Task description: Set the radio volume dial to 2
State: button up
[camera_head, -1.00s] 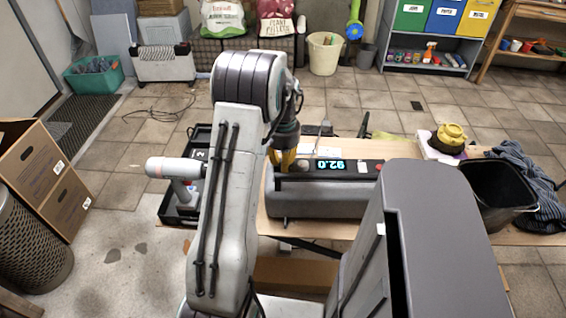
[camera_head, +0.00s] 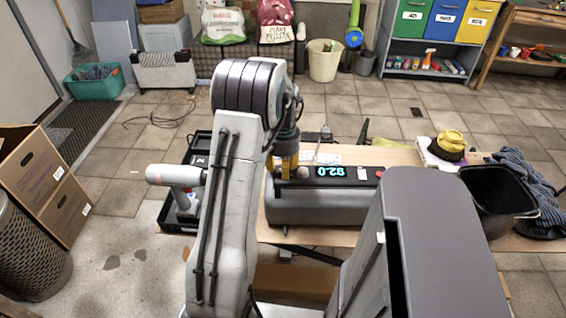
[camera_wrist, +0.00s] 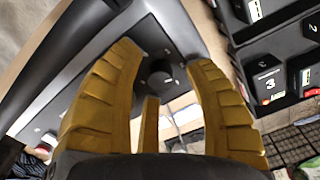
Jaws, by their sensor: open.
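The radio (camera_head: 320,208) is a long grey box with a black top panel, lying on the wooden bench. Its panel has a lit cyan display (camera_head: 338,172), a small round knob (camera_head: 303,172) and a red button (camera_head: 380,174). My gripper (camera_head: 284,170) has yellow fingers and points down at the panel's left end, left of that knob. In the wrist view the fingers of my gripper (camera_wrist: 164,60) are spread and empty. A dark round dial (camera_wrist: 160,77) shows in the gap between them, with no visible contact. I cannot read the dial's setting.
A power drill (camera_head: 178,180) stands in a black case left of my arm. A black bin (camera_head: 500,190), a blue cloth (camera_head: 520,180) and a yellow-topped brush (camera_head: 450,142) are at the right. Black numbered boxes (camera_wrist: 270,82) show at the wrist view's right.

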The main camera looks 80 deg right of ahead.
notch_tip(320, 180, up, 12)
dwell(0.6)
jog(key=shift+f, duration=0.1)
dwell(0.6)
